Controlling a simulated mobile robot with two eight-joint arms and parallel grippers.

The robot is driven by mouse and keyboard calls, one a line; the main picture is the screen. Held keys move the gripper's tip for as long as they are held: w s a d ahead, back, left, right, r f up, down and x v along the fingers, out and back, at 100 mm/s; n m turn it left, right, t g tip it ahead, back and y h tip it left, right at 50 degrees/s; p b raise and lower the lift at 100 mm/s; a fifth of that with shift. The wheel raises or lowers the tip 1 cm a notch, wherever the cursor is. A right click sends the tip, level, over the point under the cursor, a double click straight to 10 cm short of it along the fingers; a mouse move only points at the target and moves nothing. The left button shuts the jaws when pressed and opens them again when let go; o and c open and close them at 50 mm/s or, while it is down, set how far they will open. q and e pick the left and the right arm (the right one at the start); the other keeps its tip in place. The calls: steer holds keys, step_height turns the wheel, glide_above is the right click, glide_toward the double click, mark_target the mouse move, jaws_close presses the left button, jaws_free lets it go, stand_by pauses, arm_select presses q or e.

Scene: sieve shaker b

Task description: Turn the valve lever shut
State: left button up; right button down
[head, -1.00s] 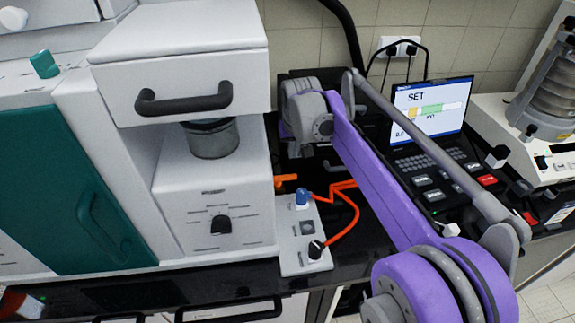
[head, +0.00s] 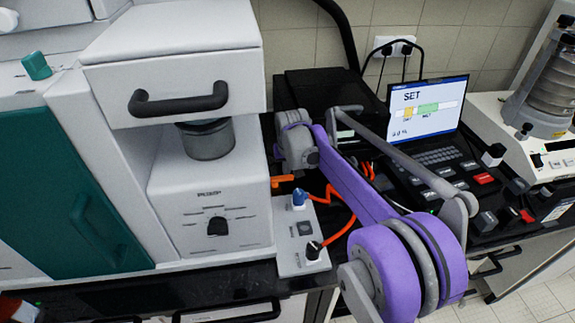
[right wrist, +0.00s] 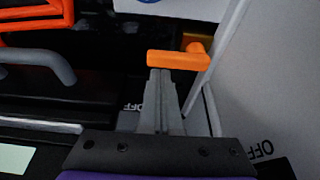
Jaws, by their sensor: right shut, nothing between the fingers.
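The orange valve lever (head: 283,180) sticks out beside the white machine in the head view. In the right wrist view the lever (right wrist: 178,60) lies crosswise just ahead of my fingertips, with a round orange end at its right. My right gripper (right wrist: 160,76) is shut and empty, its fingertips at the near edge of the lever; I cannot tell whether they touch it. In the head view my purple right arm reaches to the back, and its fingers are hidden.
A small white control panel (head: 296,262) with a blue knob (head: 299,198) stands near the lever. Orange tubing (head: 344,228) curves beside it. The white machine wall closes off the left. A display screen (head: 427,108) stands at the right. "OFF" lettering shows in the right wrist view.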

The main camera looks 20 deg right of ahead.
steer(key=shift+s+m+h, duration=0.3)
steer(key=shift+s+m, duration=0.05)
steer(key=shift+m, duration=0.55)
steer(key=shift+s+m, duration=0.3)
steer(key=shift+m, duration=0.3)
steer(key=shift+s+a, duration=0.35)
steer(key=shift+s, duration=0.45)
steer(key=shift+s+a, duration=0.65)
steer(key=shift+s, duration=0.05)
steer(key=shift+s+a, duration=0.1)
steer(key=shift+a, duration=0.1)
steer(key=shift+s+d, duration=0.15)
steer(key=shift+s, duration=0.65)
